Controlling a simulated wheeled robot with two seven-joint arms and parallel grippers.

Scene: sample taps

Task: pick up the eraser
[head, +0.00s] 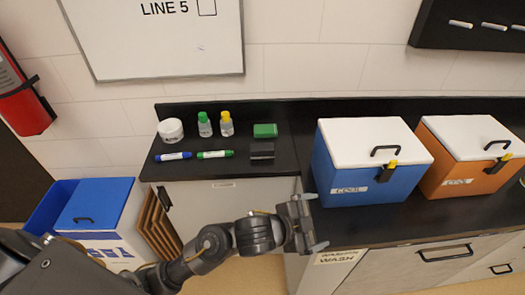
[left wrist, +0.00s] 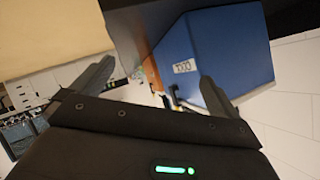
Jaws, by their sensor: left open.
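A dark grey block (head: 262,151), which looks like the eraser, lies on the black counter (head: 285,165) beneath the whiteboard. A green block (head: 265,130) lies just behind it. My left gripper (head: 313,222) is open and empty. It is in front of the counter edge, below and to the right of the dark block in the head view. The left wrist view shows its two fingers spread (left wrist: 157,82) with nothing between them; the eraser does not show there. My right gripper is not in view.
A blue marker (head: 173,156), a green marker (head: 214,154), two capped bottles (head: 205,125) and a white round container (head: 171,131) are left of the blocks. A blue cooler (head: 365,170) and an orange cooler (head: 455,170) stand to the right. Blue bins (head: 92,205) are at lower left.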

